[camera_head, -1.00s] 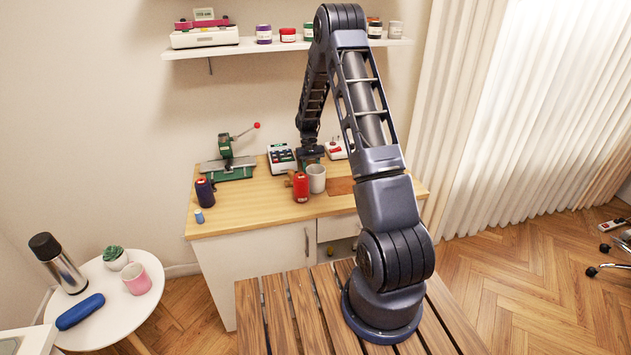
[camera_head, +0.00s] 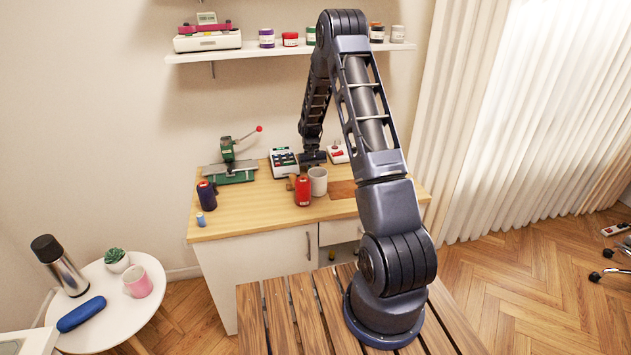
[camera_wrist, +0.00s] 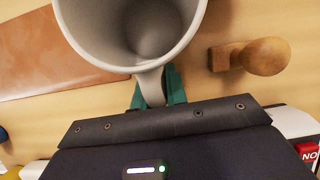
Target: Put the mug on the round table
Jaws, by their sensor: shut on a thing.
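The light grey mug (camera_head: 319,184) is upright at the wooden worktop, just right of a red thread spool (camera_head: 303,191). In the wrist view the mug (camera_wrist: 95,45) shows its open, empty inside, with the handle towards my gripper. My gripper (camera_wrist: 158,88) is shut on the mug's handle, its green fingers on either side of it. In the head view my gripper (camera_head: 313,160) is behind the mug, its fingers mostly hidden. I cannot tell whether the mug touches the worktop. The round white table (camera_head: 122,313) stands at the lower left.
A wooden-handled tool (camera_wrist: 250,56) and a brown leather piece (camera_wrist: 45,55) lie near the mug.

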